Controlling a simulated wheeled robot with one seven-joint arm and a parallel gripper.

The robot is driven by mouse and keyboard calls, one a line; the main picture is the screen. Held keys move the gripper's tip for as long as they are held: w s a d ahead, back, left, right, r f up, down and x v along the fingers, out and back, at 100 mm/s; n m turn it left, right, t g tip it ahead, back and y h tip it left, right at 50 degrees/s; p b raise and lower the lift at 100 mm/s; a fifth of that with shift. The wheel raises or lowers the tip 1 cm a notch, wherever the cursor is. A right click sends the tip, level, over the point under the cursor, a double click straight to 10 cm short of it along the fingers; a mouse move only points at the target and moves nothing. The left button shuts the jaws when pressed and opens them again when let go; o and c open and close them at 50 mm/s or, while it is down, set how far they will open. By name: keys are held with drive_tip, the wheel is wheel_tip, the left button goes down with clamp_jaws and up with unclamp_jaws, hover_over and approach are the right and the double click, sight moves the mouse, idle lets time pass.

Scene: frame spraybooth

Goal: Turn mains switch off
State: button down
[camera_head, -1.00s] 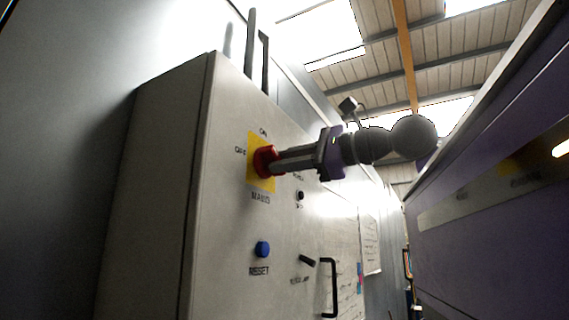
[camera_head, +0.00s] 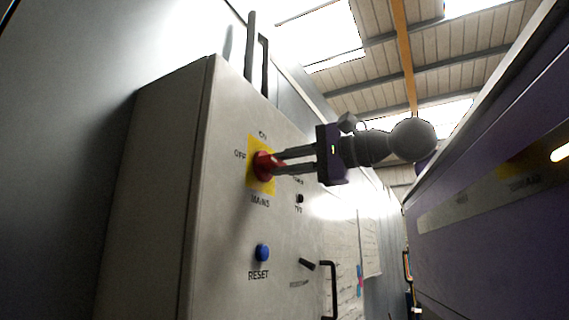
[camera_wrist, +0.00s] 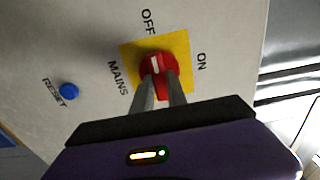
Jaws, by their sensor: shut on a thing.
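The mains switch is a round red knob (camera_head: 263,166) on a yellow plate (camera_head: 254,146) on the cabinet front, with ON above, OFF at left and MAINS below. My gripper (camera_head: 274,162) reaches it from the right, one finger above the other at the knob. In the wrist view, the two fingers of my gripper (camera_wrist: 160,86) are shut on the red knob (camera_wrist: 146,68), partly hiding it. The white mark on the knob points up in that view, towards the OFF label (camera_wrist: 148,22); the ON label (camera_wrist: 201,62) lies at right.
A blue RESET button (camera_head: 262,252) sits below the switch. A small dark knob (camera_head: 299,198), a black lever (camera_head: 307,264) and a black door handle (camera_head: 328,290) are further right. A purple machine (camera_head: 490,220) stands at the right, with an open gap between.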

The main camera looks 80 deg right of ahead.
idle(0.3)
drive_tip(key=c, duration=1.3)
unclamp_jaws()
drive_tip(key=shift+s, duration=0.1)
drive_tip(key=b+v, duration=0.2)
drive_tip(key=v, duration=0.5)
drive_tip(key=shift+s+a, duration=0.15)
drive_tip(key=shift+s, duration=0.15)
